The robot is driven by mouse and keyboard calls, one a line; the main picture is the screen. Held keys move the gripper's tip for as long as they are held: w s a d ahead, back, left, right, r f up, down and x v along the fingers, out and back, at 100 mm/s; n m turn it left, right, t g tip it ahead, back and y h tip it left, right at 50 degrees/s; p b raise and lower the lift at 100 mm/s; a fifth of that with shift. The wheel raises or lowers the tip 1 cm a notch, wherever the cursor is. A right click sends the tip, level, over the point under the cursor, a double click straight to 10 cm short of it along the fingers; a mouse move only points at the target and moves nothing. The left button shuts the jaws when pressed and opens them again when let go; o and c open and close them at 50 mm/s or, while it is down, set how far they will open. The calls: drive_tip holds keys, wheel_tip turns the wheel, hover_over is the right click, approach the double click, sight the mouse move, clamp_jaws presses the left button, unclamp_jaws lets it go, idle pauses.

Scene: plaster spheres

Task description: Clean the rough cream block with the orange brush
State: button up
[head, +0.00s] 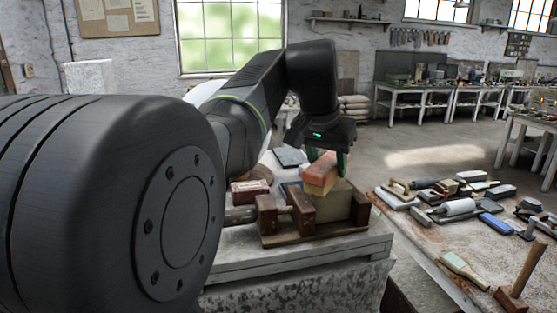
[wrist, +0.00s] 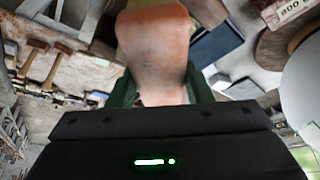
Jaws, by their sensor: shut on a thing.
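The orange brush (head: 322,167) has an orange back and a yellow lower part. My gripper (head: 328,154) is shut on it from above. In the wrist view, the brush (wrist: 157,45) sits between the green fingers of my gripper (wrist: 160,88). The cream block (head: 336,204), olive-toned here, stands in a wooden clamp (head: 287,222) on a stone-like bench. The yellow underside of the brush is at the block's top left edge; I cannot tell whether they touch. The brush hides part of the block's top, and the clamp's jaw hides part of its front.
A dark red box (head: 250,191) lies left of the clamp, and a dark flat pad (head: 290,157) behind it. A dusty table (head: 440,243) at the right carries several brushes, blocks and a mallet (head: 522,272). Open floor lies beyond.

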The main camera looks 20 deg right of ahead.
drive_tip(key=shift+w+d+p, duration=0.45)
drive_tip(key=shift+w+d, duration=0.15)
drive_tip(key=shift+d, duration=0.25)
drive_tip(key=shift+s+a+f+b, duration=0.1)
drive_tip(key=shift+s+a+b, duration=0.1)
drive_tip(key=shift+s+a, duration=0.6)
drive_tip(key=shift+s+a+b, duration=0.2)
drive_tip(key=shift+s+a, duration=0.35)
drive_tip(key=shift+a, duration=0.45)
drive_tip(key=shift+w+d+p, duration=0.6)
drive_tip(key=shift+w+d, duration=0.1)
drive_tip(key=shift+d, duration=0.2)
drive_tip(key=shift+w+d+p, duration=0.55)
drive_tip(key=shift+w+d, duration=0.1)
drive_tip(key=shift+d, duration=0.25)
drive_tip(key=shift+a+r, duration=0.1)
drive_tip(key=shift+r, duration=0.15)
drive_tip(key=shift+s+a+r+p, duration=0.4)
drive_tip(key=shift+s+a+r, duration=0.25)
drive_tip(key=shift+a, duration=0.2)
drive_tip(key=shift+s+d, duration=0.1)
